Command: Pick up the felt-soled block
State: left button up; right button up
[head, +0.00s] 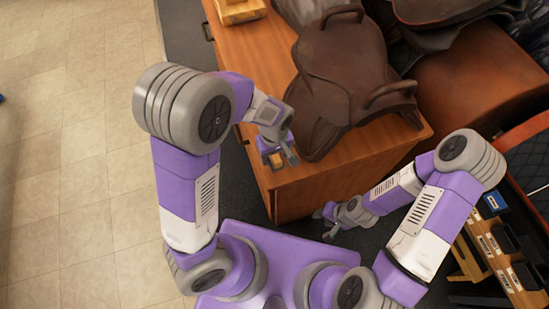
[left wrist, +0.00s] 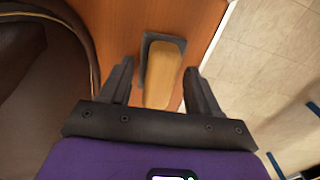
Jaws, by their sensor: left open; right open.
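The felt-soled block is a pale wooden block (left wrist: 163,78) with a dark grey sole, lying on the wooden top in the left wrist view. In the head view a small part of the block (head: 275,160) shows beside my left gripper. My left gripper (head: 278,155) is open over the block. In the left wrist view its two fingers (left wrist: 160,88) stand apart on either side of the block, and I cannot tell whether they touch it. My right gripper (head: 329,220) is open and empty, low beside the front of the wooden cabinet (head: 300,200).
A brown leather saddle (head: 340,75) lies on the cabinet just right of my left gripper. A wooden object (head: 240,10) sits at the cabinet's far end. A low rack with dark bins (head: 505,245) stands at right.

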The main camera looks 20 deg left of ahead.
pick_arm(q)
jog(key=c, duration=1.1)
jog(key=shift+o, duration=0.2)
notch_tip(320, 180, up, 10)
jog(key=p, duration=0.4)
jog(key=shift+r, duration=0.1)
